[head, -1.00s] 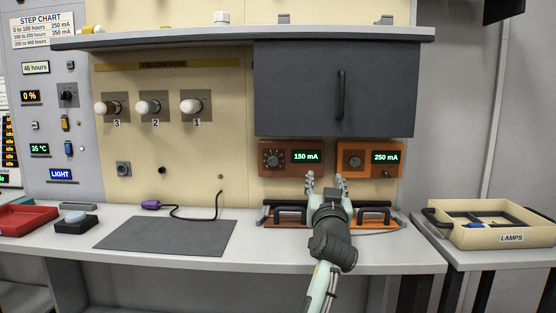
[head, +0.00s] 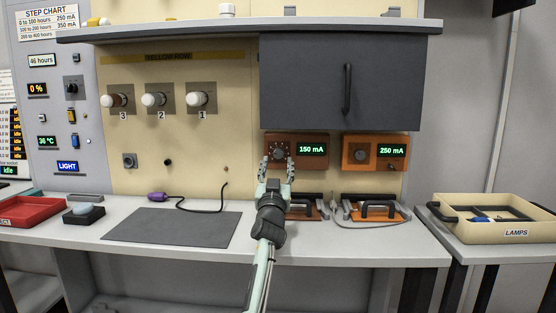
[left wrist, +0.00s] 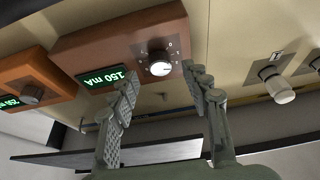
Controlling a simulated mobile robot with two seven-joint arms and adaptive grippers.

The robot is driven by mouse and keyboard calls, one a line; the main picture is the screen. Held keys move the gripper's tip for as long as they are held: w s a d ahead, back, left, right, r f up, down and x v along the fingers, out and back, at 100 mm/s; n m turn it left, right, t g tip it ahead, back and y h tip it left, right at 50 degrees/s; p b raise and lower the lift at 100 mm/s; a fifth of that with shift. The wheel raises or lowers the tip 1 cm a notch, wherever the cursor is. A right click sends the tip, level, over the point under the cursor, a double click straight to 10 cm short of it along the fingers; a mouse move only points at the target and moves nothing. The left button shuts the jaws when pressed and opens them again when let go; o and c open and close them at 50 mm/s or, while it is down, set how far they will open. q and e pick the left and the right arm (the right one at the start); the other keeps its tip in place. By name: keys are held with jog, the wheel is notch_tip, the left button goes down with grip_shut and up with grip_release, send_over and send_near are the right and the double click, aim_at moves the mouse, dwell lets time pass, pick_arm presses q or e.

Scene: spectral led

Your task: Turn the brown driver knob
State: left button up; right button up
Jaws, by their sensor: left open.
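The brown driver (head: 312,149) is mounted on the wall under the grey cabinet, and its display reads 150 mA. Its knob (head: 279,151) is on the left of its face. In the left wrist view the brown driver (left wrist: 110,45) appears upside down, and its knob (left wrist: 160,66) shows between and beyond the fingers. My left gripper (head: 277,165) is open and empty, just in front of and below the knob; it also shows in the left wrist view (left wrist: 160,90). I see no contact with the knob. My right gripper is not in view.
An orange driver (head: 375,152) reading 250 mA is right of the brown one. Two handled orange items (head: 378,211) lie on the bench below. A grey mat (head: 180,228) and black cable are at left. The cabinet (head: 340,80) overhangs above.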

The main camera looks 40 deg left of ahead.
aim_at(278, 155)
pick_arm(q)
jog(key=shift+x, duration=1.6)
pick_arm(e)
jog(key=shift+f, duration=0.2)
pick_arm(q)
grip_shut()
jog(key=shift+r, duration=0.1)
jog(key=shift+m+p, duration=0.3)
jog(key=shift+p, duration=0.05)
jog(key=m+h+p, duration=0.1)
jog(key=m, duration=0.1)
jog(key=m+t+h+p, duration=0.1)
jog(key=m, duration=0.2)
jog(key=shift+s+a+m+h+p, duration=0.2)
jog(key=shift+m+h+p, duration=0.1)
jog(key=shift+h, duration=0.1)
jog(key=shift+m+h, duration=0.4)
jog(key=shift+m, duration=0.6)
jog(key=shift+m+h, duration=0.6)
jog(key=shift+m, duration=0.5)
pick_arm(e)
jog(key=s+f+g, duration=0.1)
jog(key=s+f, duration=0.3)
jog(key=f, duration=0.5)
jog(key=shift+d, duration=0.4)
pick_arm(q)
jog(key=shift+m, duration=0.3)
